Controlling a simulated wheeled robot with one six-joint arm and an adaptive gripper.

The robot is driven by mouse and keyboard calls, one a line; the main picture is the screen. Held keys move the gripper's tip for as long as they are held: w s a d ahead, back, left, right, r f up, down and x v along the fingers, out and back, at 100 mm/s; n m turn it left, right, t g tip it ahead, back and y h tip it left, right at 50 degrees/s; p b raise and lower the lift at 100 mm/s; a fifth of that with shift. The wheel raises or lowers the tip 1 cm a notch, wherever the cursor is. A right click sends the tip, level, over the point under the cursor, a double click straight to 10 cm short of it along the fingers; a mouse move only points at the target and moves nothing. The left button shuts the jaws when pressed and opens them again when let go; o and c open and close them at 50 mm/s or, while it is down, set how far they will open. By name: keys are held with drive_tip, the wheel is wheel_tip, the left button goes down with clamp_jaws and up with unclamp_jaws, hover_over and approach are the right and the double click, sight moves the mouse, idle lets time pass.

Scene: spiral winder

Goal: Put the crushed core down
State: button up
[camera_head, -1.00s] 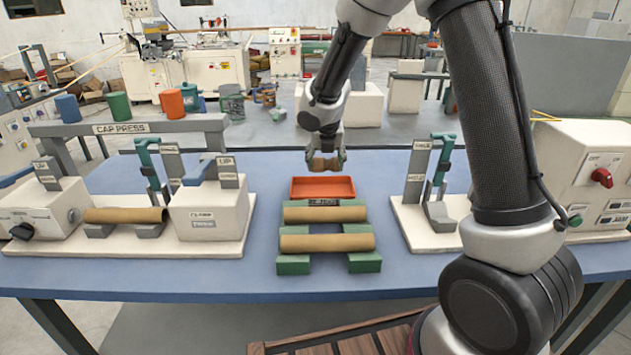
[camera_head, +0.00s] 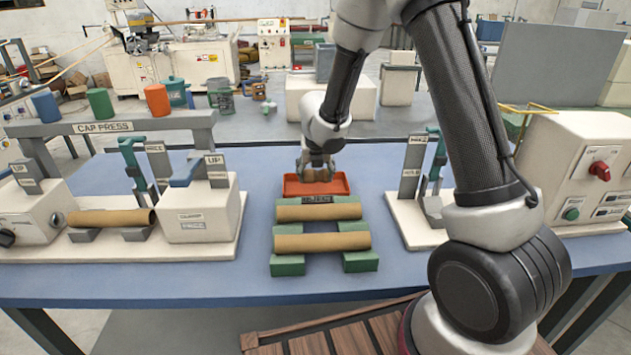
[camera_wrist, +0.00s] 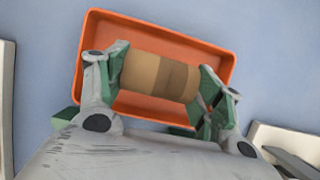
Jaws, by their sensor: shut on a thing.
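My gripper (camera_head: 318,168) is shut on a short brown cardboard core, the crushed core (camera_wrist: 160,77). In the wrist view the core lies crosswise between the two fingers, with a darker band on it. The orange tray (camera_head: 340,188) is right below the gripper, on the blue table. In the wrist view the tray's rim (camera_wrist: 232,75) surrounds the core on most sides. The tray floor shows bare around the core. I cannot tell whether the core touches the floor.
A green rack (camera_head: 288,265) with two long cardboard tubes (camera_head: 322,242) stands just in front of the tray. The cap press (camera_head: 190,222) holding another tube is at left. A white-based machine (camera_head: 425,232) stands at right. Blue table surface (camera_head: 250,190) is clear left of the tray.

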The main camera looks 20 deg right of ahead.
sight(316, 175)
drive_tip(key=shift+f, duration=1.5)
drive_tip(key=shift+f, duration=0.1)
drive_tip(key=o, duration=0.8)
drive_tip(key=shift+o, duration=0.2)
drive_tip(key=shift+r, duration=0.3)
drive_tip(key=v, duration=1.1)
drive_tip(key=shift+s+r, duration=0.2)
drive_tip(key=shift+r, duration=0.2)
